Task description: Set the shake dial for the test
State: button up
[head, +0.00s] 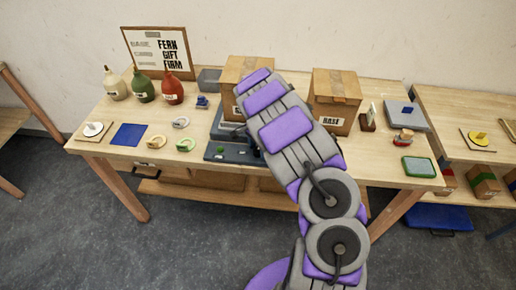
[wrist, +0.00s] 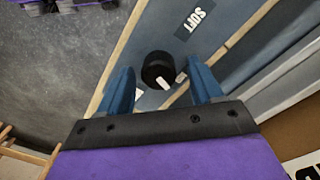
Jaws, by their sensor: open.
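The shake dial (wrist: 157,66) is a black round knob with a white pointer mark, on a blue-grey panel. In the wrist view the pointer faces the lower side of the picture, and small white ticks lie beside the knob. A dark label reading "SOFT" (wrist: 195,19) is beyond it. My gripper (wrist: 161,80) is open, with one blue finger on each side of the dial; I cannot tell whether they touch it. In the head view my arm covers the gripper, the dial and part of the blue-grey machine (head: 226,152).
The wooden table (head: 112,114) carries cardboard boxes (head: 335,85), squeeze bottles (head: 144,88), a blue pad (head: 129,134), rings (head: 180,122) and a green-edged tray (head: 418,167). A framed sign (head: 157,48) stands at the back. Another table (head: 440,105) stands to the right.

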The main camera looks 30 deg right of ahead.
jog(key=c, duration=1.1)
jog(key=shift+o, duration=0.2)
jog(key=shift+r+n, duration=0.1)
jog(key=shift+n, duration=0.2)
jog(key=shift+r+n+p, duration=0.1)
jog(key=shift+n+p, duration=0.7)
jog(key=shift+p, duration=0.1)
jog(key=n+p, duration=0.3)
jog(key=n, duration=0.2)
jog(key=shift+a, duration=0.1)
jog(key=n+p, duration=0.1)
jog(key=n, duration=0.3)
jog(key=shift+w+p, duration=0.1)
jog(key=shift+p, duration=0.2)
jog(key=n+p, duration=0.1)
jog(key=n, duration=0.3)
jog(key=shift+n+p, duration=0.3)
